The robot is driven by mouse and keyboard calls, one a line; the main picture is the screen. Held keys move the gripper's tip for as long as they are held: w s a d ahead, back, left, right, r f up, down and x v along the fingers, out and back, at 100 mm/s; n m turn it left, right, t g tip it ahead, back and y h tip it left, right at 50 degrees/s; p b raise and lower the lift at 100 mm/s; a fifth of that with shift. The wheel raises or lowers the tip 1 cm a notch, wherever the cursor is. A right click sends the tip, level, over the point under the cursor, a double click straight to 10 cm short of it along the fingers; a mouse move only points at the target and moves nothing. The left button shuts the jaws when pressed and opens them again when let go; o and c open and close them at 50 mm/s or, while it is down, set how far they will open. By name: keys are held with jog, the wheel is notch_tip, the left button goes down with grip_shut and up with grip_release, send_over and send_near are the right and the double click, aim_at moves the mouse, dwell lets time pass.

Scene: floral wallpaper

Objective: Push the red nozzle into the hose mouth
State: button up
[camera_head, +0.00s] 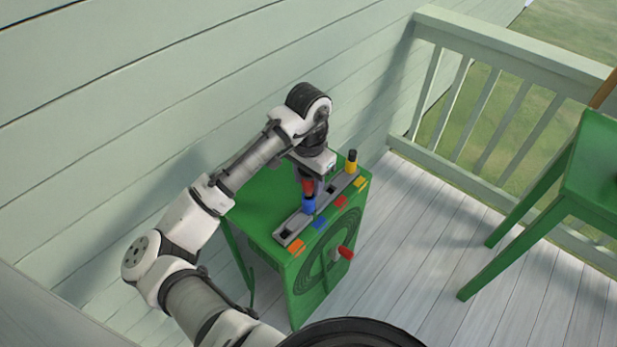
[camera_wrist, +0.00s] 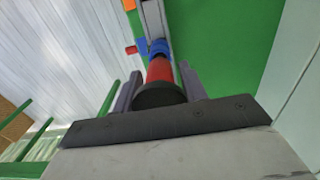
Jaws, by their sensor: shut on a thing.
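My gripper (camera_head: 310,182) points down above the grey rack on the green cabinet. It is shut on the red nozzle (camera_wrist: 160,72), which has a black end toward my palm; a little of its red (camera_head: 307,185) shows in the head view. A blue piece (camera_head: 309,204) stands in the rack right below the red; it also shows beyond the nozzle's far end in the wrist view (camera_wrist: 158,47). I cannot tell whether red and blue touch. A red knob-like part (camera_head: 345,252) sticks out of the coiled hose pattern (camera_head: 313,269) on the front. I cannot make out a hose mouth for certain.
The grey rack (camera_head: 287,232) lies along the cabinet top (camera_head: 254,212), with orange, blue, red and yellow labels on its edge. A yellow nozzle (camera_head: 351,164) stands at its right end. A green chair (camera_head: 590,165) stands right; the wall is close behind.

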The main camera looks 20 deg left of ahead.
jog(key=shift+f+b, duration=0.6)
jog(key=shift+f, duration=0.4)
jog(key=o, duration=1.1)
notch_tip(320, 180, up, 14)
jog(key=shift+f, duration=0.1)
